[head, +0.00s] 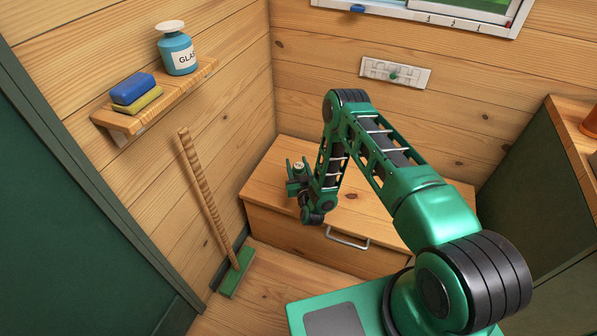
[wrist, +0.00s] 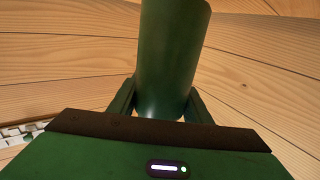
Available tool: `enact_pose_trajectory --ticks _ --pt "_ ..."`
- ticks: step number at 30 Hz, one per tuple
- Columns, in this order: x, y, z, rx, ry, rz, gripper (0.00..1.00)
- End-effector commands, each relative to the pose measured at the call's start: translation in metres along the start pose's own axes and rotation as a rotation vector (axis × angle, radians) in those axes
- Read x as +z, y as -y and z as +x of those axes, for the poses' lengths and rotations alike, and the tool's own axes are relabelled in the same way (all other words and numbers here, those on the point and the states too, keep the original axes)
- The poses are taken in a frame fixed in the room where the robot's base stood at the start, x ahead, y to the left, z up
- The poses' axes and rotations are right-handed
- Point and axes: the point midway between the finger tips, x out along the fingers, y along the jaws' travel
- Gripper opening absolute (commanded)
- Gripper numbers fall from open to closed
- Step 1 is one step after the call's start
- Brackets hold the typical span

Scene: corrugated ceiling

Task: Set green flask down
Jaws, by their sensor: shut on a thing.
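The green flask (wrist: 172,55) stands out as a tall dark green cylinder in the wrist view, between the two fingers of my gripper (wrist: 160,108). My gripper is shut on it. In the head view my gripper (head: 298,182) is over the left part of the wooden chest top (head: 365,205). The flask's light round top (head: 299,166) shows between the fingers there, and it looks roughly upright. The gripper hides the flask's lower part, so I cannot tell whether it touches the chest.
The chest has a metal handle (head: 347,239) on its front. A broom (head: 210,200) leans on the left wall, below a shelf (head: 190,88) with a bottle (head: 178,52) and sponges (head: 134,92). A dark green cabinet (head: 530,190) stands right. The visible chest top beside my arm is clear.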

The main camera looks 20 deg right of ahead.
Motion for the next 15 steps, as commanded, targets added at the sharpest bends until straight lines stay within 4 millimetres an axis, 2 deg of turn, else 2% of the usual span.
enact_pose_trajectory --ticks 7,15 --pt "0.032 -0.001 0.000 0.001 -0.001 -0.001 0.12" --pt "0.035 -0.001 0.000 0.002 -0.002 0.000 0.12"
